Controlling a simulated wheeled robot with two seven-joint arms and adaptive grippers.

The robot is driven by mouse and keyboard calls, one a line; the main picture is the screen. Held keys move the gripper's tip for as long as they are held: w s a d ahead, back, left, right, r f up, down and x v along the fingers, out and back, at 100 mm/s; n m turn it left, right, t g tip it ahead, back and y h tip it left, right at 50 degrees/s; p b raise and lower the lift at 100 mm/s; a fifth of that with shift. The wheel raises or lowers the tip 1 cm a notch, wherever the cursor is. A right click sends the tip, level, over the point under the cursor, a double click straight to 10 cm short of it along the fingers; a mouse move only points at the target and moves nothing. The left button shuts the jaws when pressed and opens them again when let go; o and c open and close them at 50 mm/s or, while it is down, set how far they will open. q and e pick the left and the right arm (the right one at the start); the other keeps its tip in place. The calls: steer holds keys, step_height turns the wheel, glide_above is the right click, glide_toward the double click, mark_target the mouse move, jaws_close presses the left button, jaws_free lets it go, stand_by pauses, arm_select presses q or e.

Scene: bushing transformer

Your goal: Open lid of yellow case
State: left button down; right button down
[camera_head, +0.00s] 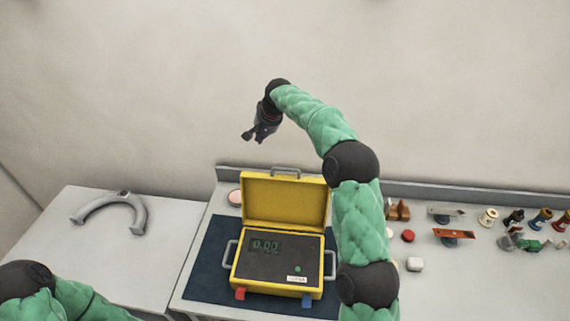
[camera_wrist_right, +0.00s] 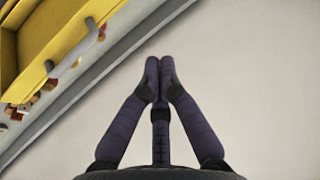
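The yellow case (camera_head: 284,262) stands on a dark blue mat (camera_head: 204,265). Its lid (camera_head: 285,203) is raised and stands upright at the back, showing its yellow inside, with a grey handle (camera_head: 286,171) on the top edge. The dark panel inside shows a green digital readout. My right gripper (camera_head: 254,134) is above and behind the lid, apart from it. In the right wrist view its fingertips (camera_wrist_right: 159,82) meet with nothing between them, and part of the yellow lid (camera_wrist_right: 52,32) shows at upper left. My left gripper is out of view; only part of that arm shows.
A grey horseshoe-shaped object (camera_head: 110,211) lies on the left table (camera_head: 82,255). Several small parts, including a red button (camera_head: 408,236) and an orange plate (camera_head: 454,234), lie on the right side of the bench. A wall rises behind.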

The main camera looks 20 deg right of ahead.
steer(key=s+d+f+g+h, duration=0.2)
steer(key=d+h, duration=0.1)
steer(key=d, duration=0.5)
step_height(320, 180, down, 9)
steer(key=s+p, duration=0.1)
steer(key=p, duration=0.1)
steer(key=shift+s+a+r, duration=0.15)
steer(key=shift+s+a, duration=0.05)
steer(key=shift+s, duration=0.05)
stand_by(0.5)
steer(key=s+a+r+t+h+b, duration=0.1)
steer(key=s+a+b, duration=0.3)
steer(key=b, duration=0.5)
steer(key=shift+s+r, duration=0.4)
steer(key=shift+s, duration=0.85)
steer(key=shift+r, duration=0.15)
